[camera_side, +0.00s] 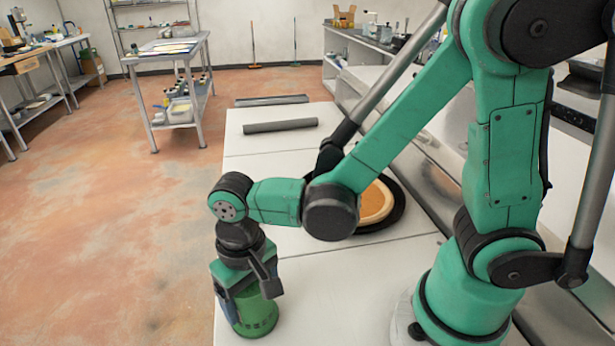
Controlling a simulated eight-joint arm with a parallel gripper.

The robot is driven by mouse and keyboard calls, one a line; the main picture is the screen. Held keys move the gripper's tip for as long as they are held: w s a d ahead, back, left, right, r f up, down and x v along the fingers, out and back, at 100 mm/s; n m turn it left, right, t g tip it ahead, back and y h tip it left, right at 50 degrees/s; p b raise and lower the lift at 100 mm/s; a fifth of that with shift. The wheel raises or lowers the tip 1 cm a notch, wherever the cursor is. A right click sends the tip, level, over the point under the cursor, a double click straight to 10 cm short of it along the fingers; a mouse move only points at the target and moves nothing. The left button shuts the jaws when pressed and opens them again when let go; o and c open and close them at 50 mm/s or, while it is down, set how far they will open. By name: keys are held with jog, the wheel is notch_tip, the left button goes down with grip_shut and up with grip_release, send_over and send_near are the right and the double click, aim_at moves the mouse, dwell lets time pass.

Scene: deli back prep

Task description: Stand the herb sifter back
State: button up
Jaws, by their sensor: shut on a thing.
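The herb sifter, which I take to be the green can (256,318), is at the front left edge of the white worktop (330,300). It looks close to upright. My gripper (247,288) points down and is shut on its upper part from above. The fingers and wrist hide the can's top. I cannot tell whether its base touches the worktop or is slightly above it.
A dark round plate (397,212) with an orange-topped round item (371,203) sits behind my forearm, partly hidden. A grey bar (280,126) and a flat grey strip (271,100) lie at the far end. The worktop between is clear.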

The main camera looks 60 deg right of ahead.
jog(key=o, duration=1.4)
jog(key=shift+r, duration=3.95)
notch_tip(320, 180, up, 5)
jog(key=shift+d+r, duration=0.1)
jog(key=shift+r, duration=0.05)
jog(key=d+f+t, duration=0.1)
jog(key=d+t, duration=0.1)
jog(key=d, duration=0.1)
jog(key=w+d+f+n+t, duration=0.1)
jog(key=d+t, duration=0.1)
jog(key=d, duration=0.2)
jog(key=d+f+n+t, duration=0.1)
jog(key=d+t, duration=0.2)
jog(key=d, duration=0.1)
jog(key=shift+w, duration=0.25)
